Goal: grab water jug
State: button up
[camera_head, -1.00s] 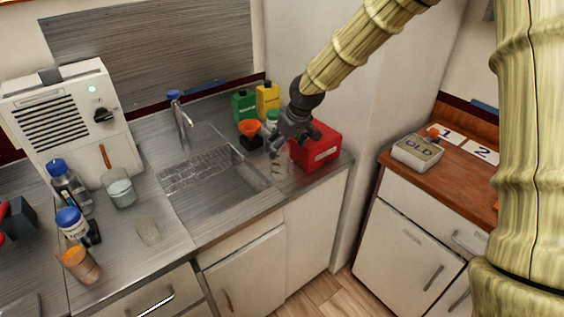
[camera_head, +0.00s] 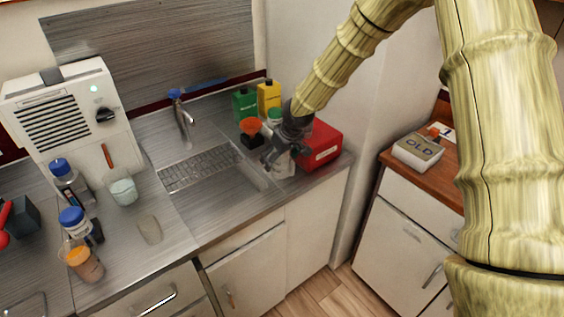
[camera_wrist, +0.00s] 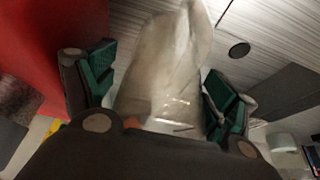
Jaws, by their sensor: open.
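A translucent whitish jug (camera_wrist: 165,70) fills the middle of the wrist view. It appears to be the water jug. It stands between the two green-padded fingers of my gripper (camera_wrist: 160,88), which are open on either side of it. In the head view, my gripper (camera_head: 276,154) is over the counter right of the sink, and part of the pale jug (camera_head: 285,166) shows behind and below it. The rest of the jug is hidden by my gripper. I cannot tell whether the fingers touch it.
A red box (camera_head: 322,146) stands close on the right. Green (camera_head: 244,105) and yellow (camera_head: 268,97) containers and an orange funnel-like item (camera_head: 250,126) stand behind. The sink (camera_head: 205,175) is to the left. Several bottles and cups stand further left.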

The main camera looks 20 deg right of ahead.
jog(key=c, duration=1)
jog(key=shift+c, duration=0.2)
jog(key=shift+r, duration=0.1)
